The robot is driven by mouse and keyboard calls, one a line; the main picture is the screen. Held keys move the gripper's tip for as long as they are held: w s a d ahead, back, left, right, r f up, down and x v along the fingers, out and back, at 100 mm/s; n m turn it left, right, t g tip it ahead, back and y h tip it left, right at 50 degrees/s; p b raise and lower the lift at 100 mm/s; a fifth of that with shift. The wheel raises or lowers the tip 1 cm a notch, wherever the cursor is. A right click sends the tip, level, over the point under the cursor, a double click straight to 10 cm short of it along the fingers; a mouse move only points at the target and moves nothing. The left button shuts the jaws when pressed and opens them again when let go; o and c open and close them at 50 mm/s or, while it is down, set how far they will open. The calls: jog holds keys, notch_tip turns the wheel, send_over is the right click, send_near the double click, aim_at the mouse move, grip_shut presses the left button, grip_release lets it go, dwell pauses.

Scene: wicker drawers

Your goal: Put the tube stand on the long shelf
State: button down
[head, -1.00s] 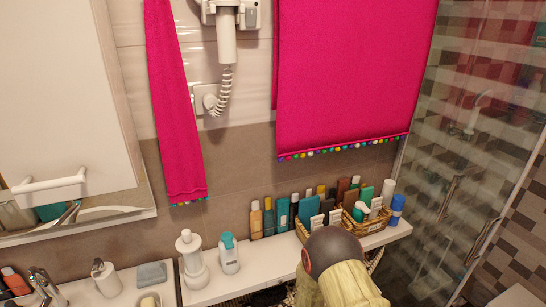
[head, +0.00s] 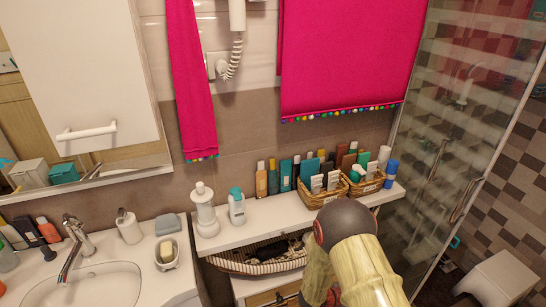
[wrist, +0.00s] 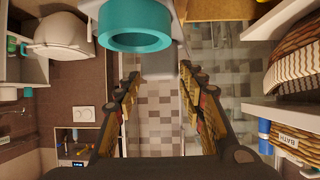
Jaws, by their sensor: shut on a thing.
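The tube stand shows in the wrist view as a teal ring-shaped piece (wrist: 135,40) at the top, just beyond my fingertips; the rest of it is hard to make out. The long white shelf (head: 270,229) runs along the wall under the pink towels. It also shows at the right of the wrist view (wrist: 265,108). The held piece is apart from the shelf.
A white dispenser (head: 205,212) and a teal-capped bottle (head: 237,208) stand on the shelf's left. Several bottles and two wicker baskets (head: 320,198) fill its middle and right. Bare shelf lies along the front left.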

jog(key=w+r+n+t+y, duration=0.2)
jog(key=w+r+n+t, duration=0.2)
jog(key=a+r+n+t+y, duration=0.2)
jog(key=a+n+y, duration=0.2)
jog(key=a, duration=0.3)
jog(key=s+a+r+n+t+y, duration=0.1)
jog(key=a+r+n+t+y, duration=0.1)
jog(key=a+n+y, duration=0.3)
jog(key=a+n, duration=0.1)
jog(key=a, duration=0.2)
jog(key=shift+s+r+n+t+y, duration=0.25)
jog(key=shift+r+n+t+y, duration=0.05)
jog(key=shift+r+t, duration=0.1)
